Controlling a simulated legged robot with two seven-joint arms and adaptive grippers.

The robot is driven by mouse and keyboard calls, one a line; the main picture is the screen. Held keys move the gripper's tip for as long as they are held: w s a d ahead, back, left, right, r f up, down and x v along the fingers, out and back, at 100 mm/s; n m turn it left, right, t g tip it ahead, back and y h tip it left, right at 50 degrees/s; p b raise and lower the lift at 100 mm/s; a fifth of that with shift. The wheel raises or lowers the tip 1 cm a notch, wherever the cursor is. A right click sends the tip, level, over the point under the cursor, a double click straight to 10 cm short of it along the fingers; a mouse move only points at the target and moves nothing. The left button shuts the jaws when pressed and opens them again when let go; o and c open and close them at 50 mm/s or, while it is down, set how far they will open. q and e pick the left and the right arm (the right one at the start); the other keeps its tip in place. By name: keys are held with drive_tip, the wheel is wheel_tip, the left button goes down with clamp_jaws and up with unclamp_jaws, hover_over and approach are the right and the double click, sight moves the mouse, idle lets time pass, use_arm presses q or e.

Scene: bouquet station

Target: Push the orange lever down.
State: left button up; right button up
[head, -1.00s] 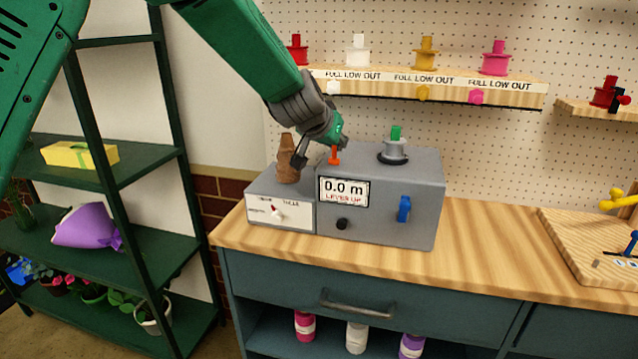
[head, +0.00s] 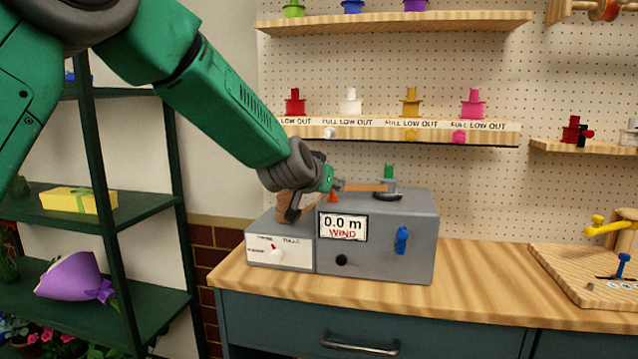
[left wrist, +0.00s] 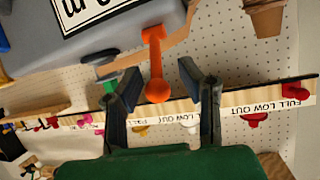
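The grey machine (head: 380,240) stands on the bench, its display (head: 342,227) reading "0.0 m" and "WIND". The small orange lever (head: 333,197) is on its top left, partly hidden by my left gripper (head: 315,200). In the left wrist view the orange lever (left wrist: 156,62) shows with its round knob between the two dark fingers of my left gripper (left wrist: 162,88). The fingers are spread, with a gap on both sides of the lever. My right gripper is in neither view.
A brown cone-shaped object (head: 285,207) stands close behind my left gripper. A blue knob (head: 402,240) is on the front. Bench space to the right (head: 480,270) is clear.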

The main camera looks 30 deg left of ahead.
use_arm(q)
drive_tip(key=v, duration=0.9)
drive_tip(key=shift+f, duration=0.15)
drive_tip(key=shift+f, duration=0.1)
